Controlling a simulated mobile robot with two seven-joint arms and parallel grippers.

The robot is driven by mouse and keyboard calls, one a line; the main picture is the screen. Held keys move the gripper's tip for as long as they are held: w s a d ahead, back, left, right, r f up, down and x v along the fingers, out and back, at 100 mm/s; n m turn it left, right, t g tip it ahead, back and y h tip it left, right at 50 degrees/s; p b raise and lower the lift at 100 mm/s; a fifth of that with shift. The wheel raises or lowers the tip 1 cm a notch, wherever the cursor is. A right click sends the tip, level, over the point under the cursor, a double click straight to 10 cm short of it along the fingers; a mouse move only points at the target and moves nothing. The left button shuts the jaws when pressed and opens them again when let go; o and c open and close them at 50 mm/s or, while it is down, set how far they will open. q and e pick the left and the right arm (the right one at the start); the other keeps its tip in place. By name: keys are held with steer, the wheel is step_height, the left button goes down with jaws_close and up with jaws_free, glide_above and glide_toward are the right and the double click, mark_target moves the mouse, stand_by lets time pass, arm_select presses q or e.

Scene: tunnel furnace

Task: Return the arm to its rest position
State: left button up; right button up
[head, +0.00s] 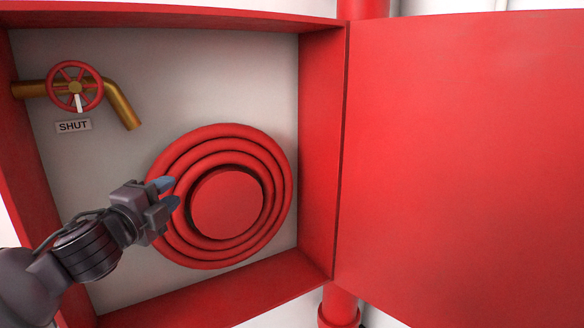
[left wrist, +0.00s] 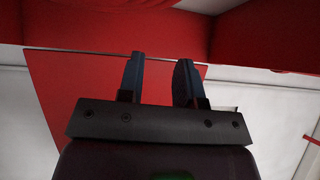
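My left gripper (head: 168,193) is in the head view, in front of the coiled red hose, at the hose's left side. Its two blue-tipped fingers are apart with nothing between them. In the left wrist view the same gripper (left wrist: 160,82) shows both fingers spread, with a clear gap. I cannot tell from the head view whether the gripper touches the hose. My right gripper is in neither view.
A red cabinet (head: 322,150) stands open, its door (head: 460,150) swung to the right. Inside are the hose coil (head: 270,170), a red valve wheel (head: 62,70) on a brass pipe (head: 124,104), and a "SHUT" label (head: 73,126). The cabinet's lower left interior is partly behind my arm.

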arm_select(q)
steer(key=s+a+f+n+g+y, duration=0.1)
steer(key=s+f+n, duration=0.45)
steer(key=f, duration=0.75)
steer(key=s+a+f+n+g+y, duration=0.1)
steer(key=s+f+n, duration=0.1)
steer(key=f+n, duration=0.85)
steer(key=s+a+f+n+g+y, duration=0.2)
steer(key=s+f+n+g+y, duration=0.2)
steer(key=s+f, duration=1.6)
steer(key=shift+a+f, duration=0.2)
steer(key=shift+f, duration=0.5)
